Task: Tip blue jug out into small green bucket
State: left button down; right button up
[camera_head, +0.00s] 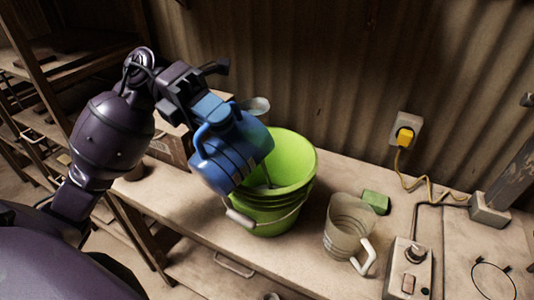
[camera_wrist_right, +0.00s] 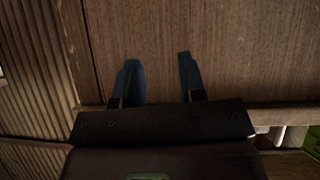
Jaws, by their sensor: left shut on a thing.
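The blue jug (camera_head: 230,155) hangs in the air in the head view, tilted to the right with its mouth side over the left part of the green bucket (camera_head: 270,215). My left gripper (camera_head: 208,107) is shut on the jug near its top and handle. The bucket stands upright on the bench with its handle down at the front. Its inside is partly hidden by the jug, and a thin greyish streak shows below the jug's mouth. My right gripper (camera_wrist_right: 160,82) shows in the right wrist view, its fingers apart with nothing between them, over a wooden surface.
A clear measuring jug (camera_head: 348,228) and a green block (camera_head: 375,201) stand right of the bucket. A switch box (camera_head: 407,270), a yellow plug (camera_head: 404,137) with its cable, and a grey metal post are further right. A pale cup (camera_head: 256,105) is behind the blue jug.

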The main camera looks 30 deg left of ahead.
aim_at(239, 111)
pick_arm(q)
jog(key=shift+w+d+r+n+p, duration=0.1)
jog(key=shift+w+r+n+p, duration=0.2)
jog(key=shift+w, duration=0.4)
jog(key=shift+w+d+r+n, duration=0.1)
jog(key=shift+w+r+n, duration=0.15)
jog(key=shift+w, duration=0.25)
jog(key=shift+w+g+p, duration=0.2)
jog(key=shift+g+p, duration=0.1)
jog(key=shift+w+r+n, duration=0.15)
jog(key=shift+w+n, duration=0.05)
jog(key=shift+n, duration=0.05)
jog(key=shift+w+d+r+n+p, duration=0.15)
jog(key=shift+w+n+p, duration=0.15)
jog(key=shift+w+p, duration=0.15)
jog(key=shift+w+r, duration=0.1)
jog(key=shift+w, duration=0.05)
jog(key=shift+w+r+n+p, duration=0.1)
jog(key=shift+w+n+p, duration=0.2)
jog(key=shift+p, duration=0.15)
